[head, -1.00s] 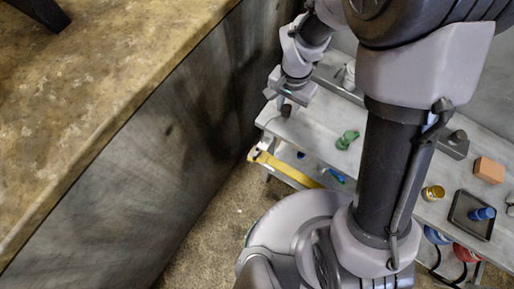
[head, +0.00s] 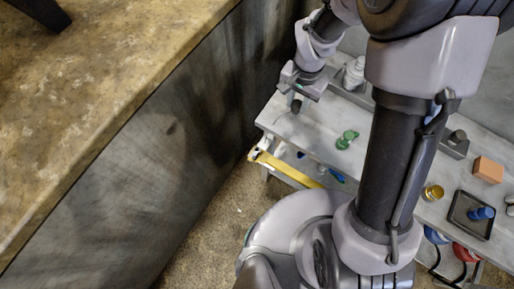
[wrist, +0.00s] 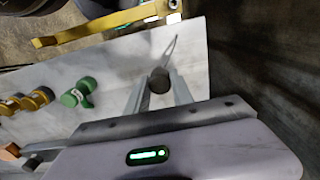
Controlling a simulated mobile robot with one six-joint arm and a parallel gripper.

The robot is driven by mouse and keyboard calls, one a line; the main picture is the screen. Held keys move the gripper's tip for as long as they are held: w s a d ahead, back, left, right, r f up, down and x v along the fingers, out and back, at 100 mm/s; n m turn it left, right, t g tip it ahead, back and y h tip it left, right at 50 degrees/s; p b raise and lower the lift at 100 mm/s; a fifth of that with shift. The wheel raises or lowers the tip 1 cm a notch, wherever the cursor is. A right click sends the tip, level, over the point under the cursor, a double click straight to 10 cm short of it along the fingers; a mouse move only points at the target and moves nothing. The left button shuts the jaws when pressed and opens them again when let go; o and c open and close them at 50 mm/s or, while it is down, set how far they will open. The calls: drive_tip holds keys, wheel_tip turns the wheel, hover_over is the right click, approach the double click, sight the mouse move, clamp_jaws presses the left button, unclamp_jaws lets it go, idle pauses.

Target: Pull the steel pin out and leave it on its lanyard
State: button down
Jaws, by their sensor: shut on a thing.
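My gripper (head: 298,92) is over the left end of the grey bench (head: 318,120). It is shut on a dark, round-ended piece (head: 296,106), which seems to be the steel pin. In the wrist view, the round dark end (wrist: 159,80) shows between the two grey fingers (wrist: 158,92). The rest of the pin is hidden by the fingers.
A green knobbed piece (head: 347,139) stands on the bench to the right. A brass piece (head: 433,192), an orange block (head: 488,170) and a dark tray (head: 459,217) are farther right. A dark wall (head: 190,130) stands left.

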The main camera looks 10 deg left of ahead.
drive_tip(key=shift+f+b, duration=0.35)
drive_tip(key=shift+f, duration=0.1)
drive_tip(key=c, duration=1)
unclamp_jaws()
drive_tip(key=shift+r, duration=0.1)
drive_tip(key=shift+c, duration=0.2)
wheel_tip(320, 180, up, 17)
drive_tip(key=p, duration=0.6)
drive_tip(key=s+d+r+t+y+b, duration=0.1)
drive_tip(key=s+d+t+b, duration=0.2)
drive_tip(key=s+b, duration=0.2)
drive_tip(key=s+d+r+t+y+b, duration=0.1)
drive_tip(key=s+b, duration=0.4)
drive_tip(key=s, duration=0.5)
drive_tip(key=shift+s+d+r+t, duration=0.2)
drive_tip(key=shift+d+r+t, duration=0.55)
drive_tip(key=shift+d+t, duration=0.25)
